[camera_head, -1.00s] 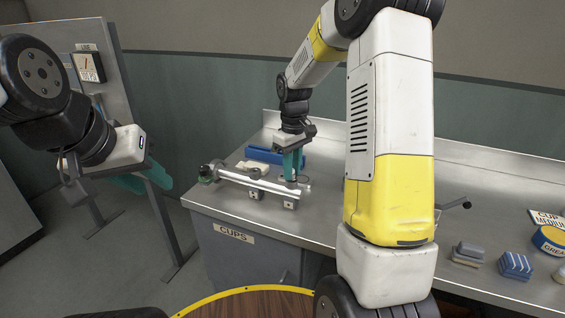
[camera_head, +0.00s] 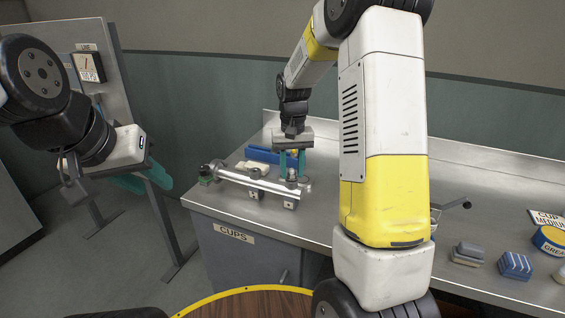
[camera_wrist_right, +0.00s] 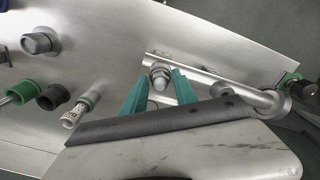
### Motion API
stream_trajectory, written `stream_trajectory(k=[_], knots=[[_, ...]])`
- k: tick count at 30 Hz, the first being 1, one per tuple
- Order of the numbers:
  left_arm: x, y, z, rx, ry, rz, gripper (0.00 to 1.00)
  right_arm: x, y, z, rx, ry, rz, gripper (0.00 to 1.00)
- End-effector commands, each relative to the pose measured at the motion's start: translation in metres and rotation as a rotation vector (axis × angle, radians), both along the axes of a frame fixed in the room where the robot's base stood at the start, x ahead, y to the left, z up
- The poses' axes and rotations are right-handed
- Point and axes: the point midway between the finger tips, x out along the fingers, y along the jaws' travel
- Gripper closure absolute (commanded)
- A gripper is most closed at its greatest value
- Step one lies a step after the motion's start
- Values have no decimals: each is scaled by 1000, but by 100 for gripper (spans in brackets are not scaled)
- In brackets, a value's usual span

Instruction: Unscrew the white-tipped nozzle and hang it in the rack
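My right gripper (camera_head: 291,172) points down over the right end of a metal pipe assembly (camera_head: 255,182) on the steel counter. Its two teal fingers stand apart, one on each side of a grey round-topped fitting (camera_wrist_right: 160,77), which shows between their tips in the right wrist view; whether they touch it is unclear. A white lettered piece with a green ring (camera_wrist_right: 80,110) lies to the left in that view; I cannot tell whether it is the white-tipped nozzle. My left gripper (camera_head: 146,180) hangs open and empty left of the counter. I cannot clearly identify the rack.
A blue object (camera_head: 262,155) lies behind the pipe. Green (camera_wrist_right: 20,92), black (camera_wrist_right: 54,97) and grey (camera_wrist_right: 40,43) pieces show in the wrist view. A panel stand (camera_head: 75,70) is at the left.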

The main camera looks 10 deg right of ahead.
Motion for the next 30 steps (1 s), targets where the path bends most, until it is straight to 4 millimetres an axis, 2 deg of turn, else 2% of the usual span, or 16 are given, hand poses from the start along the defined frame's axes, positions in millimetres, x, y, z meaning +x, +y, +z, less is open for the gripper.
stream_trajectory(k=[6, 10, 16, 17, 21, 22, 26, 30], knots=[[0, 0, 0, 0, 0, 0, 64, 0, 2, 0, 0, 0, -330, 66], [0, 0, 0, 0, 0, 0, 64, 1, 1, 0, 1, 0, -420, 66], [0, 0, 0, 0, 0, 0, 64, 1, 1, 0, 1, 0, -428, 66], [0, 0, 0, 0, 0, 0, 64, 1, 1, 0, 1, 0, -428, 70], [0, 0, 0, 0, 0, 0, 64, 1, 1, 0, 1, 0, -427, 97], [0, 0, 0, 0, 0, 0, 64, 1, 1, 0, 1, 0, -426, 100], [0, 0, 0, 0, 0, 0, 64, 1, 1, 0, 1, 0, -403, 100], [0, 0, 0, 0, 0, 0, 64, 0, 0, 0, 1, 0, -222, 100]])
